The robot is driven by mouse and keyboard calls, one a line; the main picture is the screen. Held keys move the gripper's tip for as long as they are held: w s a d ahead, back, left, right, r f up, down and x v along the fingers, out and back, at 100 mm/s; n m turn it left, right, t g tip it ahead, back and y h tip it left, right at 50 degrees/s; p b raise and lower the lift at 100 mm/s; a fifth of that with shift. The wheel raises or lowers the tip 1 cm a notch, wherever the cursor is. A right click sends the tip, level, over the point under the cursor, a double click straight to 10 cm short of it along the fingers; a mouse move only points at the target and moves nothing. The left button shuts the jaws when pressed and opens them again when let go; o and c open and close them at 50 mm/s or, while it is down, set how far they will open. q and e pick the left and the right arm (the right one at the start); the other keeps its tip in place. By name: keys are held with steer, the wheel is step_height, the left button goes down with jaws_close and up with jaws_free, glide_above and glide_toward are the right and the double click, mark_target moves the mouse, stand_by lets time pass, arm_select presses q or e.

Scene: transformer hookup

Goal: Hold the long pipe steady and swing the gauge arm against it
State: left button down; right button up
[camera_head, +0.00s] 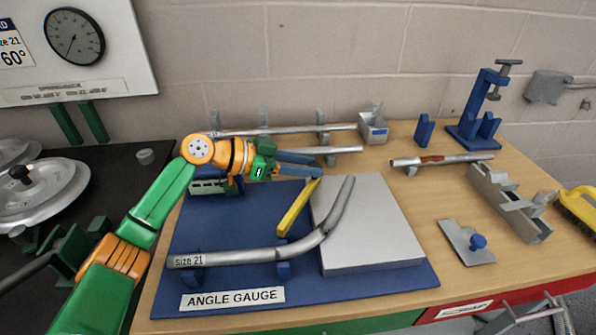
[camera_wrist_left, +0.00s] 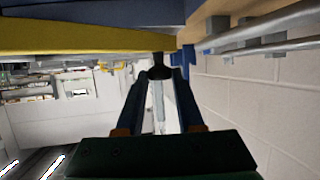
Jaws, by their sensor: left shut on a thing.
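The long bent pipe (camera_head: 232,257), marked "Size 21", lies on blue supports on the blue angle gauge board (camera_head: 405,284). Its bent end rises to the back right over a grey plate (camera_head: 385,235). The yellow gauge arm (camera_head: 298,208) stands left of that bent end, with a visible gap between them. My left gripper (camera_head: 316,172) is at the arm's far end. In the left wrist view its fingers (camera_wrist_left: 160,78) are shut on a dark knob (camera_wrist_left: 160,71) beneath the yellow gauge arm (camera_wrist_left: 90,38). My right gripper is not in view, and no gripper holds the pipe.
Straight pipes (camera_head: 285,130) lie on a rack behind the board.

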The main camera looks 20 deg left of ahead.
arm_select(q)
steer(key=shift+s+d+f+m+g+h+b, duration=0.15)
steer(key=shift+d+m+g+h+b, duration=0.2)
steer(key=shift+d+m+g, duration=0.5)
steer(key=c, duration=0.5)
jaws_free()
steer(key=shift+c, duration=0.2)
steer(key=b+v, duration=0.1)
steer(key=v, duration=0.6)
